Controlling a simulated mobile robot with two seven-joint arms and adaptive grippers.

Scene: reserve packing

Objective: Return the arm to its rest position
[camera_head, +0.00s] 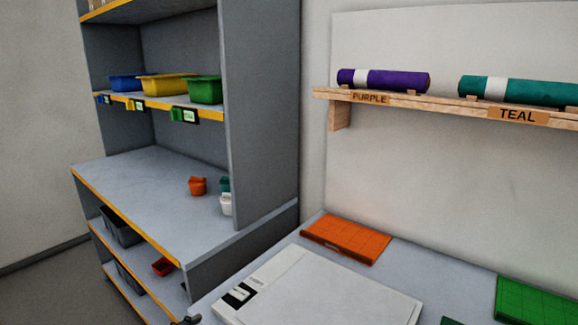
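A small dark shape (187,320) shows at the bottom edge, left of the white board. It may be the tip of my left gripper; too little shows to tell whether it is open or shut, or what it holds. My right gripper is not in view. No arm can be made out clearly.
A grey shelf unit (150,190) at left holds blue (127,83), yellow (163,85) and green (204,90) bins and small cups. The table carries a white board (325,290), an orange tray (346,240) and a green tray (535,301). A wall shelf (440,103) holds purple and teal rolls.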

